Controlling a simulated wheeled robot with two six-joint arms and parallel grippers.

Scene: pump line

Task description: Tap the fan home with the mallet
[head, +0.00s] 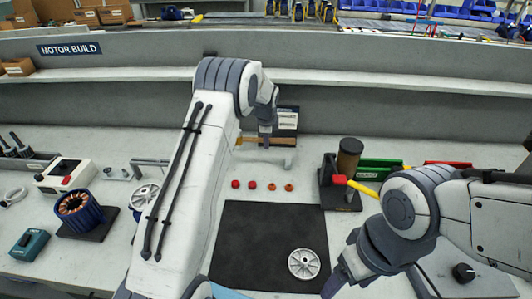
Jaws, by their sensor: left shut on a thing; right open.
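A pale spoked fan (303,263) lies on the black mat (240,235), near its front right. A similar spoked wheel (145,196) lies to the left, partly behind my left arm. My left gripper (267,132) points down behind the mat, shut on what looks like a tan bar (250,140); whether this is the mallet's handle I cannot tell. A tool with a red end and yellow handle (364,188) lies by a black stand (340,200) with a brown cylinder (349,157). My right gripper (375,287) is open and low at the mat's right, partly cut off.
Red and orange small parts (262,185) stand in a row behind the mat. A blue motor housing with copper windings (80,207) and a white box with a red button (66,175) are at the left.

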